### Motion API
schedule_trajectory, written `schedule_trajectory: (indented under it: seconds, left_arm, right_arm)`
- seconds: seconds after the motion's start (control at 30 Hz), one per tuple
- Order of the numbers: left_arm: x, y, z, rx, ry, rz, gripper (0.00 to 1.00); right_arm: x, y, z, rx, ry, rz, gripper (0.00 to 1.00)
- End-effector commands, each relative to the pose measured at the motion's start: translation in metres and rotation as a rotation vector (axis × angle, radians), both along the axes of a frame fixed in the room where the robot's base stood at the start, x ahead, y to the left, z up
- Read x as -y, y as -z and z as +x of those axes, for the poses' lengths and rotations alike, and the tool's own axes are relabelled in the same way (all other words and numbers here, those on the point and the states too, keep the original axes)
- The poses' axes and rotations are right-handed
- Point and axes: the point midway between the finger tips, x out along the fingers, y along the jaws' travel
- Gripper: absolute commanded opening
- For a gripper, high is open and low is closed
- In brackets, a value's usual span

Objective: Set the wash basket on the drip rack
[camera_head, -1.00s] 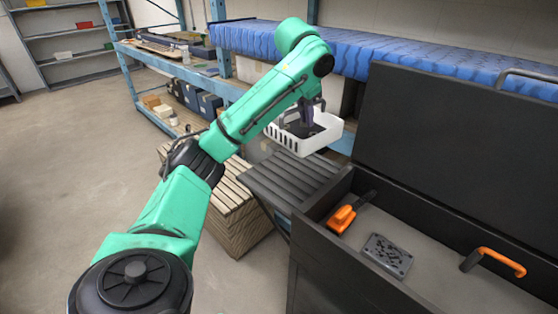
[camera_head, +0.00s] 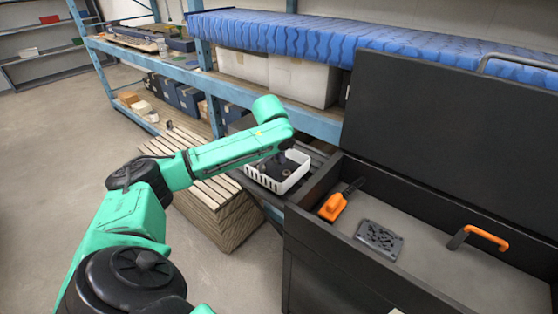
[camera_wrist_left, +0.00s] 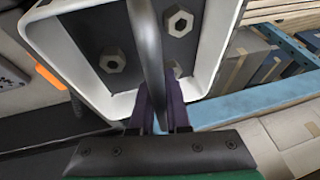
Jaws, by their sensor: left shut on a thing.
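The white slotted wash basket (camera_head: 262,181) is low over the dark slatted drip rack (camera_head: 316,153), between the wooden stack and the black chest. I cannot tell whether its base touches the slats, as the basket hides much of the rack. My left gripper (camera_head: 284,160) is over the basket, partly hidden by my green arm. In the left wrist view, its purple fingers (camera_wrist_left: 160,108) are shut on the basket's grey handle bar (camera_wrist_left: 147,50). Hex nuts (camera_wrist_left: 112,60) lie inside the basket (camera_wrist_left: 75,52). My right gripper is not in view.
The open black chest (camera_head: 330,240) stands right of the rack, holding an orange-handled tool (camera_head: 332,207) and a dark plate (camera_head: 379,239). A slatted wooden stack (camera_head: 215,205) stands on the left. A blue shelf (camera_head: 310,122) runs behind. Floor at left is clear.

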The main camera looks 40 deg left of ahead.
Motion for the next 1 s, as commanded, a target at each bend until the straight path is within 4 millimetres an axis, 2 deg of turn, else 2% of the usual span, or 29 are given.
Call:
schedule_trajectory:
  seconds: [0.1,0.4,0.43,0.5,0.83,1.0]
  left_arm:
    - [-0.001,0.016,0.0,0.001,0.0,0.001,0.0]
    - [0.0,0.02,0.0,0.002,0.0,0.0,0.0]
    - [0.0,0.021,0.0,0.001,0.0,0.0,0.22]
    - [0.0,0.021,0.0,0.001,0.0,0.0,0.44]
    - [0.0,0.018,0.0,0.002,0.0,0.001,0.44]
    - [0.004,-0.007,-0.01,0.005,0.001,0.002,0.44]
  right_arm:
    - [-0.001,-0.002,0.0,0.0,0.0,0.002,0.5]
    - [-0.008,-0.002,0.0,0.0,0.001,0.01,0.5]
    - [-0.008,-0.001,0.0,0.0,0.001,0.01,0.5]
    - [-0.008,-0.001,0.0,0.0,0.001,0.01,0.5]
    - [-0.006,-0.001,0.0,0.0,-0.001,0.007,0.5]
    - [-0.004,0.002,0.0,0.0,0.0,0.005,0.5]
